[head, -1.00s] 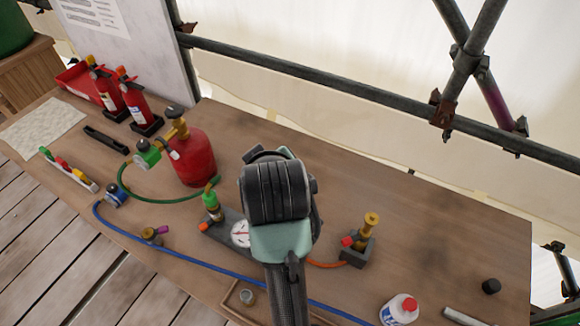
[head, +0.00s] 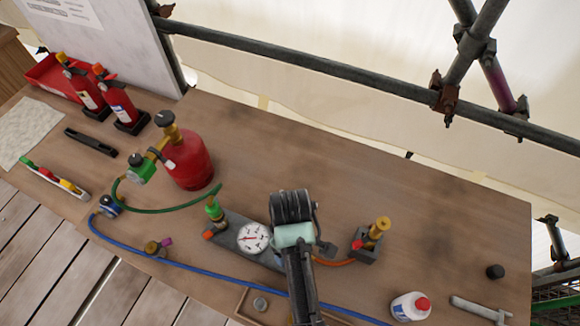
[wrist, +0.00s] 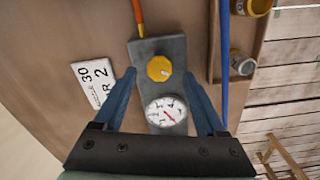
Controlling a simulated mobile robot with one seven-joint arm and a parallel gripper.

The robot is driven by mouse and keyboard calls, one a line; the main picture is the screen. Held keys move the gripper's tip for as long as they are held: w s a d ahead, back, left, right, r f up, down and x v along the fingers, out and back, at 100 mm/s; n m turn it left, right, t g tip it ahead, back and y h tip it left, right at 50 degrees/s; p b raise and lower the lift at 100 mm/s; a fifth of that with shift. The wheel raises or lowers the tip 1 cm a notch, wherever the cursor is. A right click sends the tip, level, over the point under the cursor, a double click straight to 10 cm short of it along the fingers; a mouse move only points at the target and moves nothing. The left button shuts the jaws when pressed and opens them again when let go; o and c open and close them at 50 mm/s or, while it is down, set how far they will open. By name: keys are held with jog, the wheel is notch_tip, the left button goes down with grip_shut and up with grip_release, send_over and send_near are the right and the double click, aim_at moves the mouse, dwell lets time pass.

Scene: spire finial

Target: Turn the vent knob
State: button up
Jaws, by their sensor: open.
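A yellow octagonal knob (wrist: 160,68) with a small white mark sits on a grey block (wrist: 172,48) in the wrist view. It carries no readable label. A round white gauge (wrist: 166,112) with a red needle is on the same block; it also shows in the head view (head: 253,238). My gripper (wrist: 158,74) is open and empty. Its two blue fingers lie either side of the block, with the knob between the tips in the picture. I see no contact, and the height gap is unclear. In the head view my arm hides the knob.
An orange hose (wrist: 138,18) leaves the block's end. A blue hose (wrist: 225,60) runs alongside. A white card (wrist: 94,82) lies beside the block. A brass torch (head: 379,228) stands to the right, a red gas cylinder (head: 189,160) to the left. A scaffold rail (head: 300,62) borders the back.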

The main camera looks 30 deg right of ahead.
jog(key=shift+w+f, duration=0.1)
jog(key=shift+f, duration=1.2)
grip_shut()
